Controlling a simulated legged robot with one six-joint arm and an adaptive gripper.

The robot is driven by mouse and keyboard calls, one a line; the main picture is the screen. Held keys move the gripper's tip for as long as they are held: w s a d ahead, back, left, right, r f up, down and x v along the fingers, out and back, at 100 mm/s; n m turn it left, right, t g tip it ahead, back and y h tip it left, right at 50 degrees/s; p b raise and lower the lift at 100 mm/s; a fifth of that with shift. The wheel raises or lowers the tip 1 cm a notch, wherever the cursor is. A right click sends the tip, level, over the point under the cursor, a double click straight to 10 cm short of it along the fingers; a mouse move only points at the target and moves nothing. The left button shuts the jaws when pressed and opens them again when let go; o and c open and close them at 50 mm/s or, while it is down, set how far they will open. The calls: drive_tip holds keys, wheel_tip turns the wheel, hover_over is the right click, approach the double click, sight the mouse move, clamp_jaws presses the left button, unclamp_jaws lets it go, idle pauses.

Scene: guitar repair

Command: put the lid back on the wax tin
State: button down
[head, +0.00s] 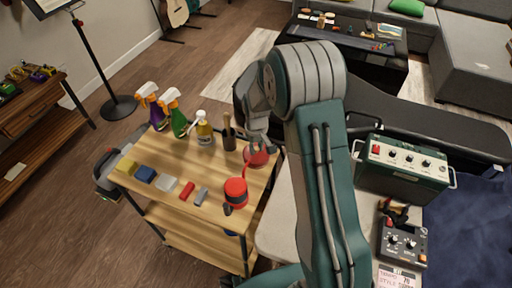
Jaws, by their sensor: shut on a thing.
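My gripper (258,142) is over the right rear part of the wooden cart top, pointing down. It is shut on a round red piece (258,158), which looks like the lid; the fingers hide part of it. A red tin (235,193) with a dark band stands nearer the front right edge of the cart, in front and to the left of the gripper. A thin red strip (246,171) shows between the two; I cannot tell what it belongs to. Whether the held piece touches the cart top is unclear.
The cart top (180,160) also bears spray bottles (178,122), a yellow bottle (204,132), a dark cup (229,138) and a row of coloured blocks (145,174). A small dark object (227,209) lies before the tin. A green amplifier (400,165) stands right.

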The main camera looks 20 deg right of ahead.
idle(0.4)
drive_tip(key=shift+c, duration=2.2)
unclamp_jaws()
drive_tip(key=o, duration=0.4)
drive_tip(key=shift+o, duration=0.2)
drive_tip(key=shift+r, duration=0.1)
drive_tip(key=shift+r, duration=3.4)
